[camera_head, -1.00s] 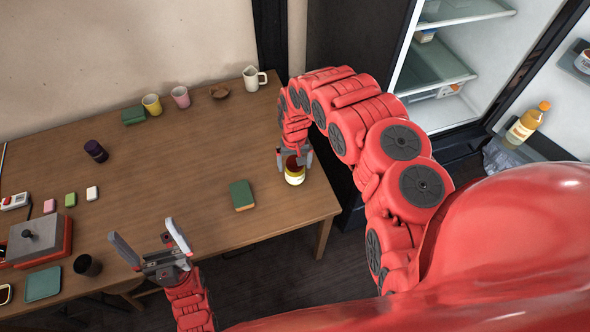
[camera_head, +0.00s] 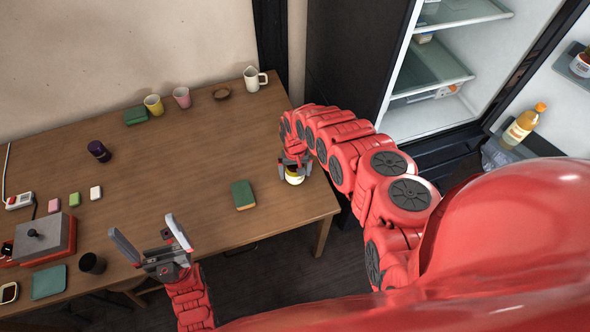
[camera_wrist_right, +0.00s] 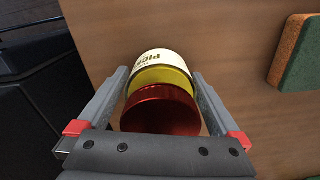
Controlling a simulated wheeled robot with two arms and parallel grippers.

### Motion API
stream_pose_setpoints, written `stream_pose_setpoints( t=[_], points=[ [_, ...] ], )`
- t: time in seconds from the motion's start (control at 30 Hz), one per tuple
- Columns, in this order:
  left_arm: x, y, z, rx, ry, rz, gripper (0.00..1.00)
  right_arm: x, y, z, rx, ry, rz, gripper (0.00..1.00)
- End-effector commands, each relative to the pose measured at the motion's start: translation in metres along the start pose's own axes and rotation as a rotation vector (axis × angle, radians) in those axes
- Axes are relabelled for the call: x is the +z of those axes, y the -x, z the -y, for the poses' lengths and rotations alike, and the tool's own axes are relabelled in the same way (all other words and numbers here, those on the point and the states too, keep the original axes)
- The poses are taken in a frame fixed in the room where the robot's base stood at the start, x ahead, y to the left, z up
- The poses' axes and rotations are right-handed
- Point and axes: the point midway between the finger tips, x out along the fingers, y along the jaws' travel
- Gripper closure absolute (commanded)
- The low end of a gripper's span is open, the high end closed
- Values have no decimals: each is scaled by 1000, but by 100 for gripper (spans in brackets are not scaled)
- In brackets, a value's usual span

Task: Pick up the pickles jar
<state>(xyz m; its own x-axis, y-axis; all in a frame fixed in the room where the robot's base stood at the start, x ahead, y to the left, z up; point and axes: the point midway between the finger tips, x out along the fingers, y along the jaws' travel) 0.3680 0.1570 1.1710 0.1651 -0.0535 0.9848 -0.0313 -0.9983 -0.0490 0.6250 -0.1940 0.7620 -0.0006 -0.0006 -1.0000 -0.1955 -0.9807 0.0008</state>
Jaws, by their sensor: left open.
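The pickles jar (camera_head: 295,178) stands on the wooden table near its right end. In the right wrist view the jar (camera_wrist_right: 164,72) shows a red lid towards me, a yellow-green band and a white label with partly readable lettering. My right gripper (camera_head: 294,172) is over the jar from above. Its two fingers (camera_wrist_right: 161,74) lie along opposite sides of the jar, very close to it; whether they press on it I cannot tell. My left gripper (camera_head: 141,226) is open and empty above the table's front edge, left of the jar.
A green-covered block (camera_head: 243,195) lies left of the jar. An open fridge (camera_head: 440,75) is at the right. The table's middle is clear.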

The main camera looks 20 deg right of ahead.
Motion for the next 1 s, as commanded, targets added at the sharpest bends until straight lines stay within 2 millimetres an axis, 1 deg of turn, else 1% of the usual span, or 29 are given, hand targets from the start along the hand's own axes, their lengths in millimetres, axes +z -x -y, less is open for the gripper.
stream_pose_setpoints(
  t=[0.03,0.07,0.1,0.17,0.2,0.27,0.3,0.37,0.4,0.53,0.57,1.0],
  points=[
    [0,0,0,0,0,0,0,0,0,0,0,0,0,7],
    [0,0,0,0,0,0,0,0,0,0,0,0,0,13],
    [0,0,0,0,0,0,0,0,0,0,0,0,0,20],
    [0,0,0,0,0,0,0,0,0,0,0,0,0,31],
    [0,0,0,0,0,0,0,0,0,0,0,0,0,38],
    [0,0,0,0,0,0,0,0,0,0,-1,0,0,49],
    [0,0,0,0,0,0,0,0,0,0,-1,0,0,56],
    [0,0,0,0,0,0,0,0,0,0,-1,0,0,67],
    [0,0,0,0,0,0,0,0,0,0,-1,0,0,74],
    [0,0,0,0,0,0,0,0,0,0,-1,0,-1,97],
    [0,0,0,0,0,0,0,0,0,0,-1,0,-1,100],
    [0,2,0,0,0,0,0,-1,3,1,-2,1,-2,100]
  ],
)
